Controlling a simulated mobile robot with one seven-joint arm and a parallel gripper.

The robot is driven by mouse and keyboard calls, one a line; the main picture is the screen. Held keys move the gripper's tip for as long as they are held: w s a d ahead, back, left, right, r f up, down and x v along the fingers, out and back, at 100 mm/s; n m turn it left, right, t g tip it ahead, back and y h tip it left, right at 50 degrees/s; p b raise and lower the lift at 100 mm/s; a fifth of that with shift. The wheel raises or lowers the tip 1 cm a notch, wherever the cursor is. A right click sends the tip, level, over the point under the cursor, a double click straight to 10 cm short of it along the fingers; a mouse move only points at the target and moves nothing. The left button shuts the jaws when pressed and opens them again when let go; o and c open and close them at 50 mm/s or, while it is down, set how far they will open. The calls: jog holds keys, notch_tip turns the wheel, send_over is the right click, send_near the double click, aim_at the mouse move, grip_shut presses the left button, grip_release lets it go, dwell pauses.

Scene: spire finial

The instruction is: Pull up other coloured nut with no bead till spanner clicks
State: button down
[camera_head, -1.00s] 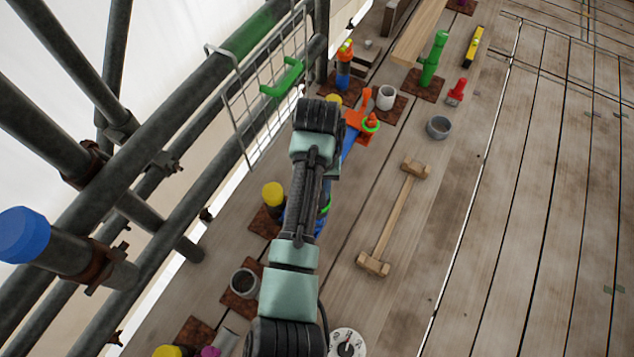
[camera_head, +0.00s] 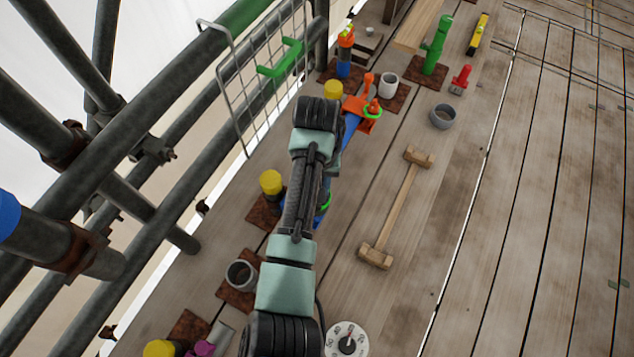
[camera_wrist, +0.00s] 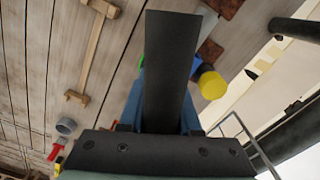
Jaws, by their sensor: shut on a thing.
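My gripper, seen in the wrist view as a dark finger (camera_wrist: 168,75), is shut on a blue bar (camera_wrist: 131,105) whose edges show on both sides of it. In the head view my own arm hides the gripper's tips. A blue bar (camera_head: 350,124), seemingly the spanner, runs from under my arm to an orange piece (camera_head: 357,106) with a green ring (camera_head: 373,112) beside it. More green (camera_head: 327,202) and blue show low beside my arm, near a yellow-capped post (camera_head: 270,182). I cannot tell which nut the spanner is on, nor see any bead.
A wooden mallet-like bar (camera_head: 396,210) lies right of my arm. A grey ring (camera_head: 443,116), red brush-like item (camera_head: 461,79) and green post (camera_head: 436,50) stand beyond. A wire rack (camera_head: 252,80) and scaffold tubes close off the left. A dial (camera_head: 347,339) sits below. The right-hand boards are clear.

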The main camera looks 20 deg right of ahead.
jog(key=shift+f+b, duration=0.8)
jog(key=shift+f, duration=0.15)
jog(key=m+b, duration=0.2)
jog(key=m, duration=0.1)
jog(key=shift+a, duration=0.1)
jog(key=shift+r+m, duration=0.15)
jog(key=shift+m, duration=0.55)
jog(key=m, duration=0.2)
jog(key=shift+m, duration=0.3)
notch_tip(320, 180, up, 8)
jog(key=p, duration=0.8)
jog(key=shift+f, duration=0.25)
jog(key=shift+f, duration=0.1)
